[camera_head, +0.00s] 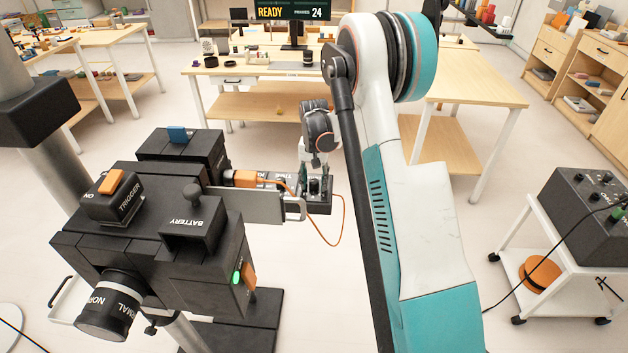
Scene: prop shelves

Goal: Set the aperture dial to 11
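A large black camera rig (160,235) stands at the left. It carries a TRIGGER block (118,205) with an orange switch, a BATTERY block (195,225) with a black knob, and a round part marked NORMAL (108,305). A small dark control box (320,207) with knobs sits at the end of a grey bracket (245,205) on the rig's right. No aperture label or number is readable, so I cannot tell which knob is the aperture dial. My gripper (314,172) is small and partly hidden at this box; contact and finger opening cannot be made out.
An orange cable (343,222) hangs in a loop below the control box. A wooden table (255,83) with a monitor reading READY (292,12) stands behind. A white cart (535,230) with a black box is at the right. Floor between is clear.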

